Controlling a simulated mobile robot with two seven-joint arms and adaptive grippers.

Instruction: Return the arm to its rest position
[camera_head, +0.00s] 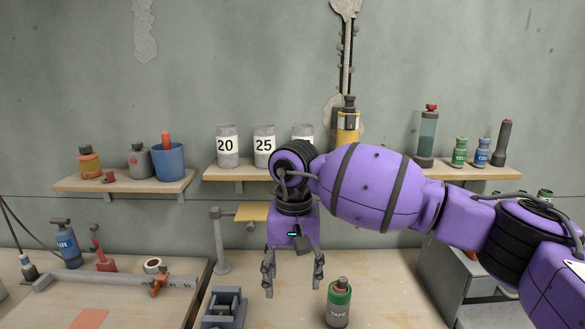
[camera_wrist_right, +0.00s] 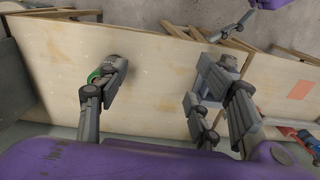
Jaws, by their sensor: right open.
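My right arm (camera_head: 375,187) is purple with black bands and reaches in from the right across the head view. Its right gripper (camera_head: 293,272) points down over the bench, open and empty, with its two fingers apart. In the right wrist view the right gripper (camera_wrist_right: 155,105) also shows open, with bare bench between the fingers. A green-banded can (camera_head: 338,303) stands just right of the fingers in the head view. A purple part with a grey finger (camera_wrist_right: 236,27), probably my left gripper, shows at the top of the wrist view; its opening is unclear.
A dark blue-grey fixture (camera_head: 224,308) stands left of the gripper. Behind is a shelf (camera_head: 240,174) with numbered cylinders (camera_head: 264,140), partly hidden by my arm. A left shelf (camera_head: 125,182) holds a blue cup (camera_head: 168,162). Bare bench (camera_head: 390,300) lies right of the can.

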